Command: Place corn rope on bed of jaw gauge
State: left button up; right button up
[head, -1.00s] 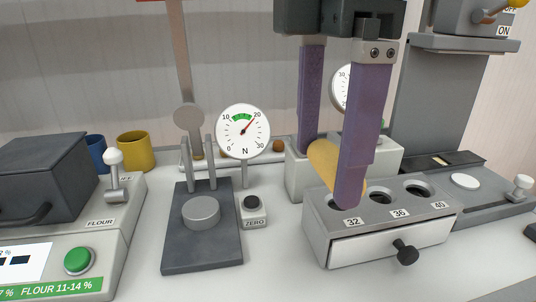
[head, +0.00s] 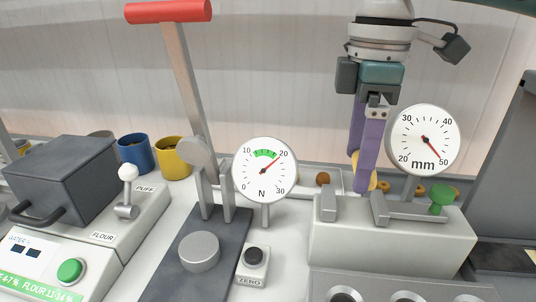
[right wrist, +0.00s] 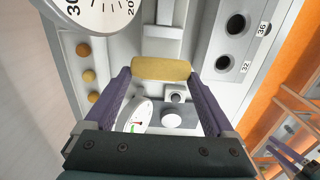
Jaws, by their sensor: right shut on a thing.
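The corn rope, a short yellow cylinder (right wrist: 161,69), lies crosswise between my right gripper's fingertips in the right wrist view. Only a small piece of it (head: 373,182) shows beside the fingers in the head view. My right gripper (head: 364,183), with purple fingers, is shut on it and points down. The fingertips appear above or behind the jaw gauge (head: 385,248); the exact depth is unclear. The gauge is a pale block with two grey jaws (head: 328,202), a green knob (head: 440,197) and a round mm dial (head: 423,140). My left gripper is not seen in the head view.
A force press with a red-handled lever (head: 168,12) and N dial (head: 264,168) stands left of the gauge. The block with holes (head: 385,288) is in front. Several small round pieces (head: 420,190) lie behind the gauge. Mugs (head: 174,157) stand at back left.

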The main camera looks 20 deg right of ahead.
aim_at(347, 209)
jog(key=shift+f, duration=2.9)
jog(key=o, duration=0.6)
jog(key=shift+f, duration=0.1)
notch_tip(347, 209, up, 12)
jog(key=shift+a+r, duration=0.1)
jog(key=shift+r, duration=0.05)
